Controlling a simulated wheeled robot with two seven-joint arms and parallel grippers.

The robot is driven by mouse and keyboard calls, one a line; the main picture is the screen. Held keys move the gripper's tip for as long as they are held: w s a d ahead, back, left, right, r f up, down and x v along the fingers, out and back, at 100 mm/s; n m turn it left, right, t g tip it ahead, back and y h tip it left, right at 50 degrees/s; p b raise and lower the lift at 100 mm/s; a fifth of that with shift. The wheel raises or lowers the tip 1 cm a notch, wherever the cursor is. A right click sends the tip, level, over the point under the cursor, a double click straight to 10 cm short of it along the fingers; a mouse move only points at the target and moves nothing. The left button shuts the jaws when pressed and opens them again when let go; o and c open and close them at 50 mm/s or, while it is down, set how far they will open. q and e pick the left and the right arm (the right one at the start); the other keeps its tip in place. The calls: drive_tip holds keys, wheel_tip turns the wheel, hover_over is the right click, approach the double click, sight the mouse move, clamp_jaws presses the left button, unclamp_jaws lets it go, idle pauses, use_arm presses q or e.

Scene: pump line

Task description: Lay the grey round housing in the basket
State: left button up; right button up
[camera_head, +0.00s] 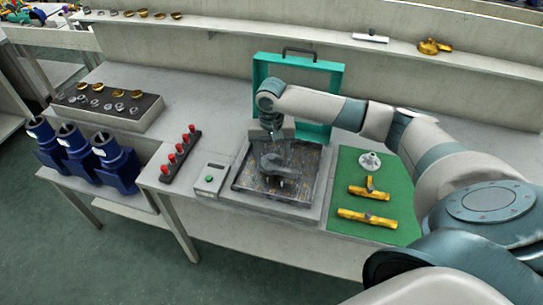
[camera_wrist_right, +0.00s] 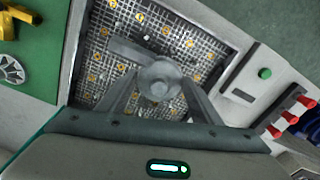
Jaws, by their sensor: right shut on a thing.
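The grey round housing (camera_head: 283,163) is within the outline of the dark wire basket (camera_head: 245,185) in the head view. My right gripper (camera_head: 273,138) comes down from above and is shut on it. In the right wrist view the housing (camera_wrist_right: 160,78) has a round end, with a flat arm reaching left, between the fingers of my gripper (camera_wrist_right: 158,98). The basket's mesh (camera_wrist_right: 205,38) with yellowish spots lies behind it. I cannot tell whether the housing touches the mesh. My left gripper is not in view.
A teal lid (camera_head: 335,75) stands open behind the basket. A control box (camera_head: 210,178) with a green button and a strip of red knobs (camera_head: 181,152) stand left. A green mat (camera_head: 345,205) with yellow parts and a pale flanged piece (camera_head: 370,161) lies right. Blue pumps (camera_head: 113,165) stand far left.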

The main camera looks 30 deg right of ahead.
drive_tip(key=shift+f, duration=0.8)
drive_tip(key=shift+s+f, duration=0.2)
drive_tip(key=shift+f, duration=0.1)
